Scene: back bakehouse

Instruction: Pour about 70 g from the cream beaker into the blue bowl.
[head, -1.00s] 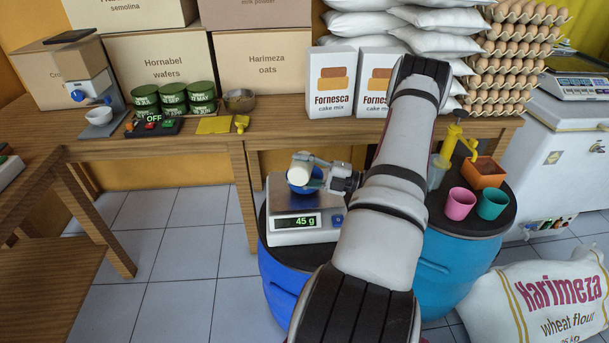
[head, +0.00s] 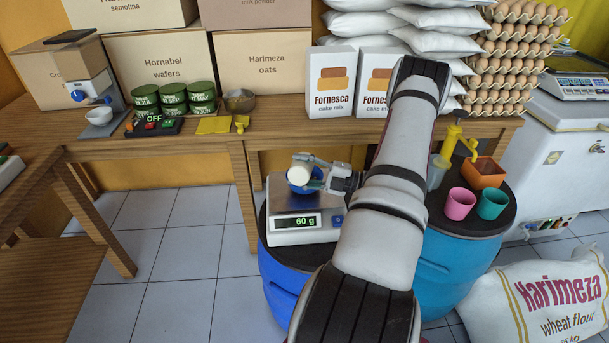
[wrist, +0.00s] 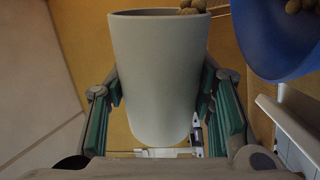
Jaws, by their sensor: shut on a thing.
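The cream beaker (head: 300,173) is held by my gripper (head: 318,174) above the scale, tilted over the blue bowl (head: 303,187). In the wrist view the cream beaker (wrist: 158,75) stands between the two green-padded fingers of my gripper (wrist: 162,110), which press on its sides. Several brown lumps show at the beaker's rim on the side toward the blue bowl (wrist: 268,45), and more lie in the bowl. The bowl sits on the scale (head: 295,238), whose display reads 60 g. The beaker and fingers hide part of the bowl in the head view.
The scale stands on a blue drum (head: 280,290). On the drum at right are a pink cup (head: 460,204), a teal cup (head: 492,204), an orange box (head: 484,175) and a yellow pump (head: 455,140). A wooden table (head: 235,147) runs behind.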

